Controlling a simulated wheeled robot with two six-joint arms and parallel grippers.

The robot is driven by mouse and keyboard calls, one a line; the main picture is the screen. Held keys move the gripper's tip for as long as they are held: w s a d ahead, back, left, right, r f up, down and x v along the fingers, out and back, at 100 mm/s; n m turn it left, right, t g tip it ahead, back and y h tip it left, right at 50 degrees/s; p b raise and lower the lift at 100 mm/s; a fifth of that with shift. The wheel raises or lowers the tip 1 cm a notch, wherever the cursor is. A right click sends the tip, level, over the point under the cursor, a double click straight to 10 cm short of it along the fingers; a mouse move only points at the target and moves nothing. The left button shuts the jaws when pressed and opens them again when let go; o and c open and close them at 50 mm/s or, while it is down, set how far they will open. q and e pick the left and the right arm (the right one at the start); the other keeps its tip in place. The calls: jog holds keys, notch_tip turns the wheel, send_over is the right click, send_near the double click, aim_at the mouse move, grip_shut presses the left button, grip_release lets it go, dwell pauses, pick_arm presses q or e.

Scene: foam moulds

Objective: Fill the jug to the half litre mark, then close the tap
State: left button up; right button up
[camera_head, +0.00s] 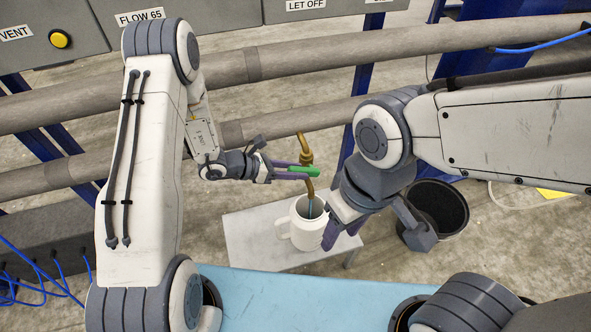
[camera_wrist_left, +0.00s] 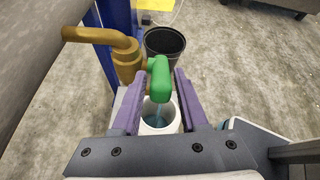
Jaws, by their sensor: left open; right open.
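The brass tap (camera_head: 306,150) has a green lever (camera_head: 303,170) and stands over the white jug (camera_head: 308,232). A bluish stream shows below the spout in the jug's mouth; the level and any marks cannot be read. My left gripper (camera_head: 287,171) is open at the green lever. In the left wrist view its purple fingers (camera_wrist_left: 159,78) lie either side of the lever (camera_wrist_left: 160,82), with the tap body (camera_wrist_left: 127,55) to the left and the jug (camera_wrist_left: 158,127) below. My right gripper (camera_head: 345,230) is open beside the jug's right side; contact cannot be told.
The jug stands on a small grey bench (camera_head: 247,252), its handle facing left. A black bucket (camera_head: 440,208) is on the floor to the right. Large grey pipes (camera_head: 300,65) run behind the tap. A light-blue surface (camera_head: 290,300) lies in front.

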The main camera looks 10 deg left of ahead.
pick_arm(q)
jog(key=v, duration=1)
jog(key=shift+a, duration=0.15)
jog(key=shift+r, duration=0.1)
